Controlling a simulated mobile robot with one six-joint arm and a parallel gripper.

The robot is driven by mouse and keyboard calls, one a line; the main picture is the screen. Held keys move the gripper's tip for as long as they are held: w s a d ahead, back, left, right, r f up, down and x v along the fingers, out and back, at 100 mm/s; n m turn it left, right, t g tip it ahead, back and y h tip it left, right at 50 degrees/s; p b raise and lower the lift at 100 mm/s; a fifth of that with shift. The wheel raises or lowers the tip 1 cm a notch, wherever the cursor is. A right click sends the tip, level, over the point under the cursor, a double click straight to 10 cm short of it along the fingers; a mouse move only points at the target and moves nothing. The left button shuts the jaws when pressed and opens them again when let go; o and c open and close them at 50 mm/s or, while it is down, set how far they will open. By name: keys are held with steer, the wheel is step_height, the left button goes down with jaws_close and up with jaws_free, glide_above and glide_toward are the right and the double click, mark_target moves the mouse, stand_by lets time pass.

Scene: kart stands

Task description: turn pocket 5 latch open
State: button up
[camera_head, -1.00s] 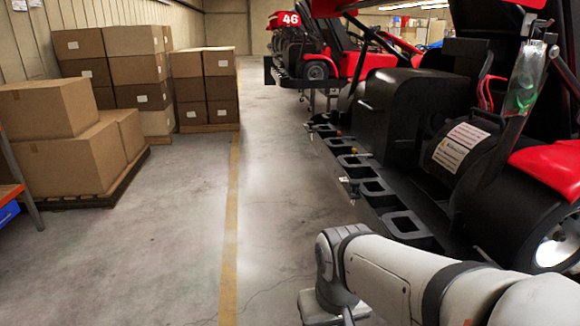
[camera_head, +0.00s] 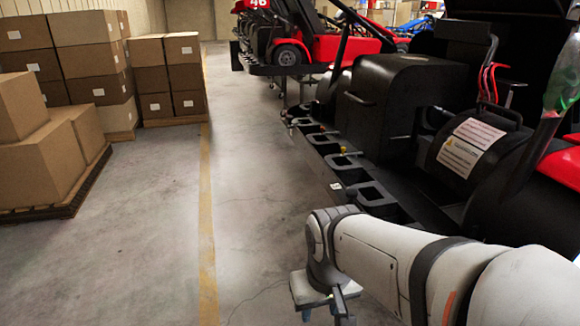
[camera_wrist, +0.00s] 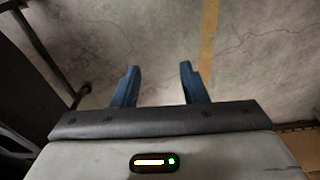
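A row of black square pockets (camera_head: 371,194) runs along the side of the kart stand in the head view. Small latch-like fittings (camera_head: 336,186) show on its outer edge; I cannot tell which belongs to pocket 5. My gripper hangs at the end of my arm, low over the floor and on the aisle side of the row, mostly hidden by my wrist in the head view. In the wrist view its two blue fingers (camera_wrist: 158,86) are apart with only floor between them. The gripper is open, empty and touches no latch.
Brown boxes on pallets (camera_head: 50,212) stand at the left. A yellow floor line (camera_head: 207,220) runs down the clear aisle. A black kart with a labelled cover (camera_head: 468,147) fills the right. In the wrist view a dark frame (camera_wrist: 45,50) is at the left.

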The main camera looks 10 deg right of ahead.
steer(key=shift+o, duration=1.2)
steer(key=w+d+r+m+p, duration=0.3)
steer(key=w+r+p, duration=0.3)
steer(key=r+p, duration=0.1)
steer(key=shift+w+r+p, duration=0.15)
steer(key=shift+r+p, duration=0.2)
steer(key=shift+r, duration=0.05)
steer(key=m+g+p, duration=0.2)
steer(key=m+p, duration=1)
steer(key=p, duration=0.7)
glide_toward(352, 191)
steer(key=shift+s+a+f, duration=0.15)
steer(key=shift+s+a, duration=0.05)
steer(key=shift+s, duration=0.15)
steer(key=shift+w+d+f, duration=0.1)
steer(key=shift+d+f, duration=0.05)
steer(key=shift+f, duration=0.05)
step_height(352, 191, down, 8)
steer(key=shift+r+p, duration=0.1)
steer(key=shift+p, duration=0.85)
steer(key=shift+c, duration=0.2)
steer(key=c, duration=0.9)
